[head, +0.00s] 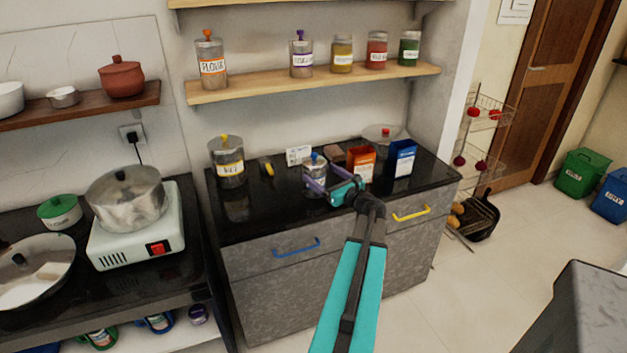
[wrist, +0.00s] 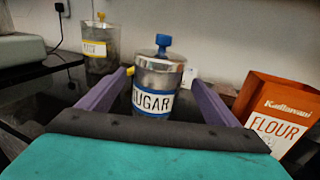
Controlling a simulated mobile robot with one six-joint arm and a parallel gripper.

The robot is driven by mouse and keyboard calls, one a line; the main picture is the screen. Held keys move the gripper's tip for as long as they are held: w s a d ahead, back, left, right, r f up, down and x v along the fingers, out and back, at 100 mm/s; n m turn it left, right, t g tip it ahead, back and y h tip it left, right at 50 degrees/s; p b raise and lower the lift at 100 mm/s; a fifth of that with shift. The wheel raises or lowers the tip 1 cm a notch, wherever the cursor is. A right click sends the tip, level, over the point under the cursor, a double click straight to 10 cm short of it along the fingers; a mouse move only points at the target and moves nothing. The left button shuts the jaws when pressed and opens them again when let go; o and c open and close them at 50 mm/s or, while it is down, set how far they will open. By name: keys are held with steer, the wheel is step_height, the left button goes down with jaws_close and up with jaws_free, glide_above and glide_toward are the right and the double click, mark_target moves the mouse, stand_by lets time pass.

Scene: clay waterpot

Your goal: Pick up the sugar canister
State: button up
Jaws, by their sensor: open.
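The sugar canister (head: 314,178) is a clear, silvery jar with a blue knob on its lid. It stands upright on the black counter. In the wrist view the sugar canister (wrist: 157,82) is near the middle, with its SUGAR label facing the camera. My gripper (head: 318,176) is open, with its purple fingers spread at the canister. In the wrist view the fingers of my gripper (wrist: 159,80) show on the left and right of the jar. I cannot tell whether either finger touches it. The jar's lower part is hidden behind my gripper.
An orange flour packet (head: 361,164) and a blue packet (head: 402,158) stand to the right. A yellow-labelled canister (head: 228,163) stands to the left, with a small yellow item (head: 266,167) between. A shelf (head: 315,82) with several jars hangs above the black counter (head: 268,208).

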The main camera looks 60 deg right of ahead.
mark_target(308, 158)
steer(key=shift+p+x, duration=0.3)
steer(key=shift+x, duration=1.3)
steer(key=shift+w, duration=0.1)
steer(key=shift+p+x, duration=1.1)
steer(key=shift+x, duration=1.35)
steer(key=shift+a+f, duration=0.1)
steer(key=shift+f, duration=0.1)
steer(key=c, duration=1.7)
steer(key=shift+r, duration=0.2)
steer(key=shift+r+b, duration=0.65)
steer(key=shift+r, duration=0.85)
steer(key=shift+s+r+b, duration=0.3)
steer(key=shift+s+b, duration=0.3)
steer(key=shift+s, duration=2.05)
steer(key=shift+s+r+b, duration=0.3)
steer(key=shift+s+b, duration=0.35)
steer(key=shift+s, duration=2)
steer(key=shift+s+r+b, duration=0.3)
steer(key=shift+s+b, duration=0.3)
steer(key=shift+s, duration=2.05)
